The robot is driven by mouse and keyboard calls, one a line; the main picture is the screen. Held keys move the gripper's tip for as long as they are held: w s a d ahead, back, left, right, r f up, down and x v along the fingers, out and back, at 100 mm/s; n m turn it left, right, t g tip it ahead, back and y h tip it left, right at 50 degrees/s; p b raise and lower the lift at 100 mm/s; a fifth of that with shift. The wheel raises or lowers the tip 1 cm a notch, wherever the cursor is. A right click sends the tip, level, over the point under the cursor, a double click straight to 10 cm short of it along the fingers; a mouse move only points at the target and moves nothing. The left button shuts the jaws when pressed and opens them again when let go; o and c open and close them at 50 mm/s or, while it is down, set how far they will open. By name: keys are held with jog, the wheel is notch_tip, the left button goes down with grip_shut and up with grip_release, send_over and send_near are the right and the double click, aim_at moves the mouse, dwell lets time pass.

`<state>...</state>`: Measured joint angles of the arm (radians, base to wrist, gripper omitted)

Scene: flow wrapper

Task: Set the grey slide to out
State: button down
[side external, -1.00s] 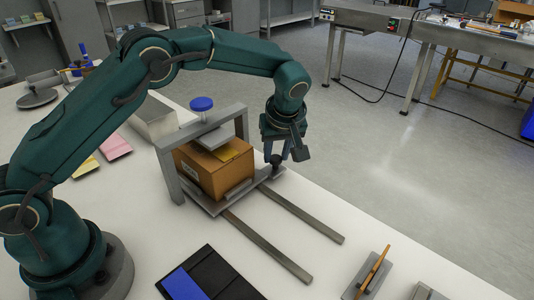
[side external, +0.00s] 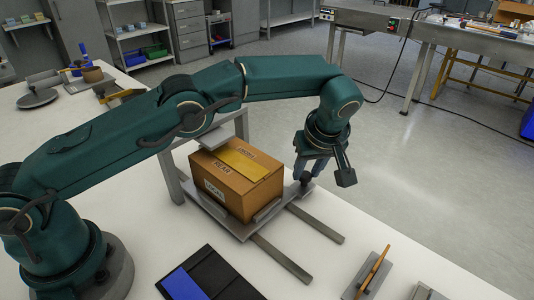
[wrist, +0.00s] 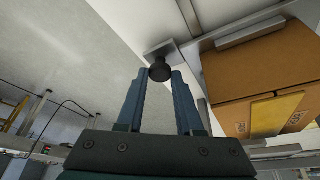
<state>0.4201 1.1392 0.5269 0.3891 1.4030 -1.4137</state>
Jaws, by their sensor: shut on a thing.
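The grey slide (side external: 238,226) is a flat carriage on two grey rails (side external: 282,260). A brown carton (side external: 225,192) with a yellow strip on top rides on it. A dark knob (wrist: 160,71) stands on a tab at the slide's side. My gripper (side external: 304,178) is down at this knob and shut on it; in the wrist view the fingertips sit at either side of it. The slide stands partly forward of the grey upright frame (side external: 174,180), and bare rail shows in front of it. My arm hides part of the frame's top.
A black and blue mat (side external: 205,278) lies in front of the rails. A grey holder with an orange bar (side external: 373,272) stands at the lower right. The table's edge runs close beyond the rails. The front rail ends are clear.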

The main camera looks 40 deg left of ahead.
jog(key=shift+w, duration=0.1)
jog(key=c, duration=0.5)
grip_release()
jog(key=shift+c, duration=0.2)
jog(key=shift+v, duration=2.55)
